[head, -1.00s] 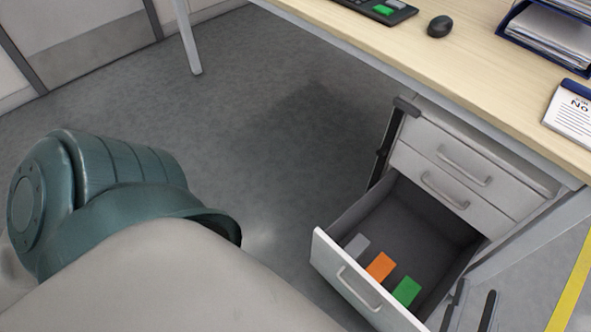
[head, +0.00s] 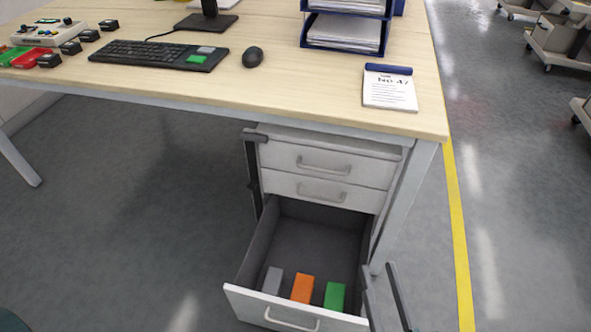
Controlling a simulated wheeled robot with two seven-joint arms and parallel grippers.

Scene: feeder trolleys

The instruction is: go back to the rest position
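My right gripper (head: 379,268) shows at the lower middle, beside the right side of the open drawer (head: 292,317). Its two dark fingers are apart with nothing between them. I cannot tell whether it touches the drawer. My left gripper is out of view.
The drawer holds a grey block (head: 272,281), an orange block (head: 302,288) and a green block (head: 334,296). The desk (head: 300,91) above carries a keyboard (head: 150,54), mouse (head: 252,57), notepad (head: 390,92) and paper trays (head: 343,48).

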